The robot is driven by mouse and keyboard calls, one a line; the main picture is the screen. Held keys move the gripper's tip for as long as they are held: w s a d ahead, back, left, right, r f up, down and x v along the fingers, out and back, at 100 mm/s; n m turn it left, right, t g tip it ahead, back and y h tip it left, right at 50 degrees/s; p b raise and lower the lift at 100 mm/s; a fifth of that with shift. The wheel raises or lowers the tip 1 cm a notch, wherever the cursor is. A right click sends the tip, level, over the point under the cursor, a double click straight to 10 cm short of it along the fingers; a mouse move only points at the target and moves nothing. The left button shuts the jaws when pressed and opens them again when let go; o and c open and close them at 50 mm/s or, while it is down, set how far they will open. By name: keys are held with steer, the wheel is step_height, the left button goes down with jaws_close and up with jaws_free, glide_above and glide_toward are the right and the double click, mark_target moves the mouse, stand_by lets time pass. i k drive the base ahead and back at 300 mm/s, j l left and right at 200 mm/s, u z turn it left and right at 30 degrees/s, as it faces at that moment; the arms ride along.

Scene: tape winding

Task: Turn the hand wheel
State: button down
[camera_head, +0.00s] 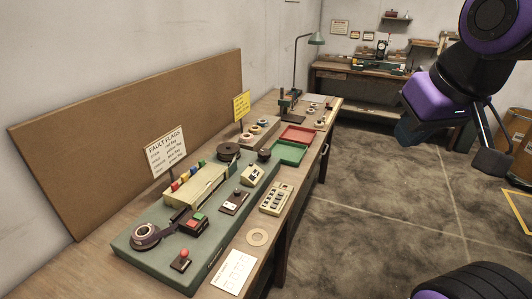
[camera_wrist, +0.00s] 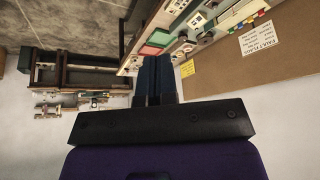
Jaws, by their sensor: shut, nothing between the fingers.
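A long green winding machine (camera_head: 150,258) lies on the bench. A small dark round wheel (camera_head: 264,155) at its far end looks like the hand wheel. A larger dark disc (camera_head: 228,151) sits just left of it, and I cannot tell for sure which of the two is the hand wheel. A tape reel (camera_head: 147,235) is at the near end. My gripper (camera_head: 407,132) is raised over the floor, right of the bench and well apart from the machine. In the wrist view its dark blue fingers (camera_wrist: 154,65) are together and empty. The machine is partly visible there at the top.
Red (camera_head: 298,135) and green (camera_head: 288,152) trays lie beyond the machine. A lamp (camera_head: 316,40) and a yellow sign (camera_head: 241,105) stand on the bench (camera_head: 105,243). A brown board (camera_head: 120,145) leans behind. A second bench (camera_head: 345,72) stands at the back.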

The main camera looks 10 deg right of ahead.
mark_target(264, 154)
steer(key=i+l+u, duration=0.25)
steer(key=i+l, duration=0.15)
steer(key=l, duration=0.2)
steer(key=i+l+u, duration=0.15)
steer(key=l, duration=0.15)
steer(key=i+l+u, duration=0.1)
steer(key=l, duration=0.25)
steer(key=i, duration=0.05)
